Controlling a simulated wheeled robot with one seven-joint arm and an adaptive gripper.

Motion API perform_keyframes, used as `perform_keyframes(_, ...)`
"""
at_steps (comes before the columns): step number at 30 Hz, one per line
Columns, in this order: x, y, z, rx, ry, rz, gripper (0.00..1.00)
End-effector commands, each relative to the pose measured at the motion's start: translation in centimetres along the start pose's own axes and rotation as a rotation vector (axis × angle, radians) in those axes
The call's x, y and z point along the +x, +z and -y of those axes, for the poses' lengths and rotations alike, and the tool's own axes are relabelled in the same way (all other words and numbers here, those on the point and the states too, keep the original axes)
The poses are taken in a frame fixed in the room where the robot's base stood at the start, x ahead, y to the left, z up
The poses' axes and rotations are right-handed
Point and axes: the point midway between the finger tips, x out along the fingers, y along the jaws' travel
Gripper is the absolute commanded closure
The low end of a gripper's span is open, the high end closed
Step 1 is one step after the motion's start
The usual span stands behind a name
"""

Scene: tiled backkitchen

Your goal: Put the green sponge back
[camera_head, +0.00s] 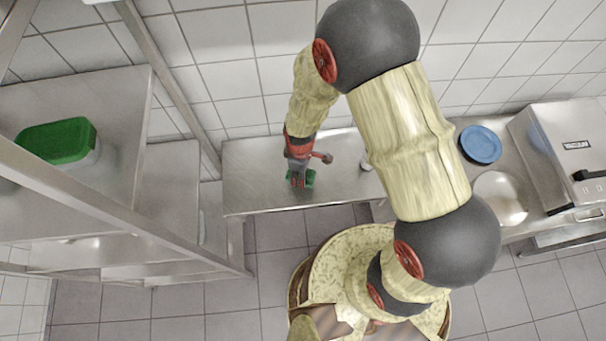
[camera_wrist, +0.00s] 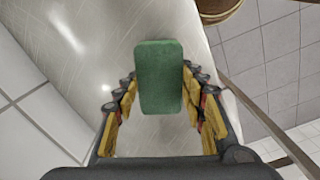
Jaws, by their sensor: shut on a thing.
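The green sponge (camera_wrist: 160,76) is a rounded rectangular block, held between the two fingers of my gripper (camera_wrist: 161,95) in the wrist view. In the head view the sponge (camera_head: 309,177) shows as a small green patch at the tip of my gripper (camera_head: 299,180), over the steel counter (camera_head: 255,190). My gripper is shut on the sponge. Whether the sponge touches the counter cannot be told.
At the left stands a steel shelf rack (camera_head: 105,95) with a green-lidded container (camera_head: 55,142) on it. A small white item (camera_head: 366,163) is on the counter. Farther right are a blue round lid (camera_head: 480,144), a pale round bowl (camera_head: 500,198) and a steel vacuum machine (camera_head: 570,140).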

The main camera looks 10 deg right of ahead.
Motion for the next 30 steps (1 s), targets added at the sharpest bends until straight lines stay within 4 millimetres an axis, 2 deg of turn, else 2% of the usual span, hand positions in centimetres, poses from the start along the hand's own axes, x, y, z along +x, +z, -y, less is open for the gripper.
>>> perform_keyframes(8,1.6,0.3,-1.3,0.001,0.000,0.000,0.79)
perform_keyframes(15,4.4,0.3,-1.4,-0.001,0.000,0.000,0.79)
perform_keyframes(25,4.9,0.3,-1.4,-0.001,0.001,-0.001,0.79)
perform_keyframes(26,4.9,0.3,-1.4,-0.001,0.001,-0.001,0.58)
perform_keyframes(30,4.8,0.3,-1.4,-0.001,0.001,-0.001,0.50)
